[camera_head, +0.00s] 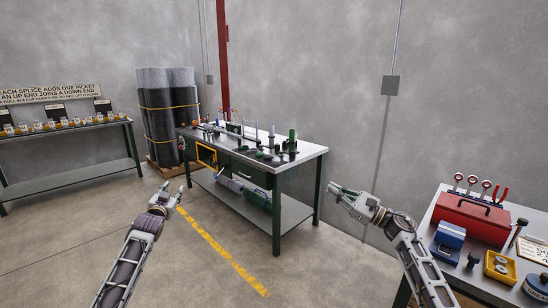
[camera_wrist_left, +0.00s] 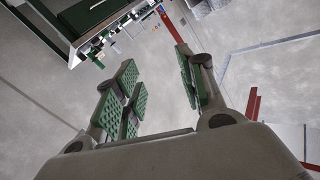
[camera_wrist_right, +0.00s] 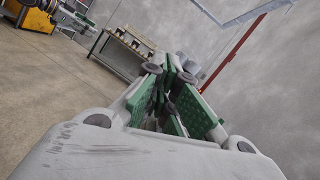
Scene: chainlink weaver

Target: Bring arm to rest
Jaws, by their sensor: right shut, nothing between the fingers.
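My left arm comes in from the lower left in the head view. Its gripper (camera_head: 172,190) is in the air in front of the workbench (camera_head: 302,152). In the left wrist view its green-padded fingers (camera_wrist_left: 163,75) stand apart with nothing between them. My right arm comes in from the lower right. Its gripper (camera_head: 335,190) is in the air to the right of the workbench. In the right wrist view its fingers (camera_wrist_right: 170,75) are together and empty. Neither gripper touches anything.
A side table (camera_head: 443,212) at the right, near my right arm, carries a red toolbox (camera_head: 470,219), a blue box (camera_head: 448,236) and a yellow tray (camera_head: 499,268). A shelf table (camera_head: 75,130) and wrapped dark rolls (camera_head: 160,128) stand at the left. Floor between the arms is clear.

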